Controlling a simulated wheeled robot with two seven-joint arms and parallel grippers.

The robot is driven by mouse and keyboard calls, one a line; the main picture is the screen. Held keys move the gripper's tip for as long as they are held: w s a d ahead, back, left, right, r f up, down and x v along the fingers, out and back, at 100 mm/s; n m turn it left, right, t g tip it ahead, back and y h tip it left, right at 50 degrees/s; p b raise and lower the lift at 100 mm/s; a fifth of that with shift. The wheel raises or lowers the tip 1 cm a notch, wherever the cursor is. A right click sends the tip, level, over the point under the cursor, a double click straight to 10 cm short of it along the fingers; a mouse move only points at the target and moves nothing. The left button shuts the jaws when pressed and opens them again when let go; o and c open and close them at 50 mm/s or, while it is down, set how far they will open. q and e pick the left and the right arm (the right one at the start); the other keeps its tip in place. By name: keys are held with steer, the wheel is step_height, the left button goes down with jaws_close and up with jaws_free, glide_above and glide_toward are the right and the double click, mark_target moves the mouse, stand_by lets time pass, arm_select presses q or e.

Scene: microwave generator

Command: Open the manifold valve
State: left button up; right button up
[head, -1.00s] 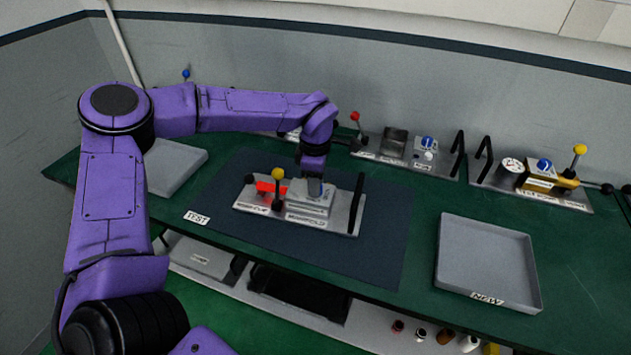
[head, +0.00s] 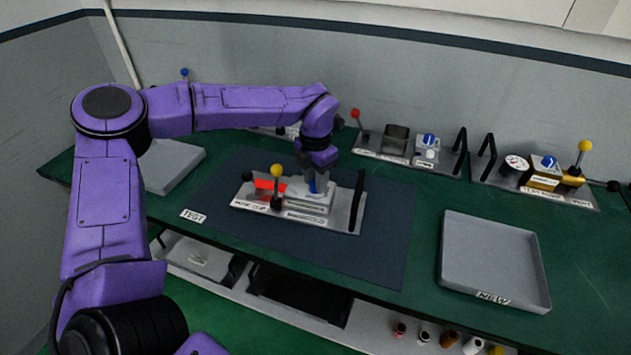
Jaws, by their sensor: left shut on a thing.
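The manifold module (head: 341,220) is a grey metal plate on the dark mat, with a pale block, a yellow-knobbed lever (head: 277,172), a red part (head: 268,186) and a black handle (head: 357,199). A blue valve knob (head: 313,184) on top of the block is mostly hidden by my left gripper (head: 314,186). My left gripper points down over the block, shut on the blue knob. The fingertips are small and partly hidden. My right gripper is not in view.
A grey tray labelled NEW (head: 492,262) lies at the right, and another grey tray (head: 172,166) at the left. Two modules with levers and handles, one of them with a gauge (head: 515,166), stand along the wall. The dark mat (head: 372,250) is clear in front.

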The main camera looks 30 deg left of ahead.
arm_select(q)
steer(key=n+b, duration=0.2)
steer(key=n, duration=0.2)
steer(key=shift+f, duration=0.2)
steer(key=shift+r+n+b, duration=0.1)
steer(key=shift+n+b, duration=0.45)
steer(key=shift+n, duration=0.65)
steer(key=o, duration=1)
steer(key=shift+o, duration=0.2)
steer(key=shift+w+a, duration=0.1)
step_height(320, 180, up, 11)
steer(key=b, duration=0.1)
steer(key=shift+f, duration=0.2)
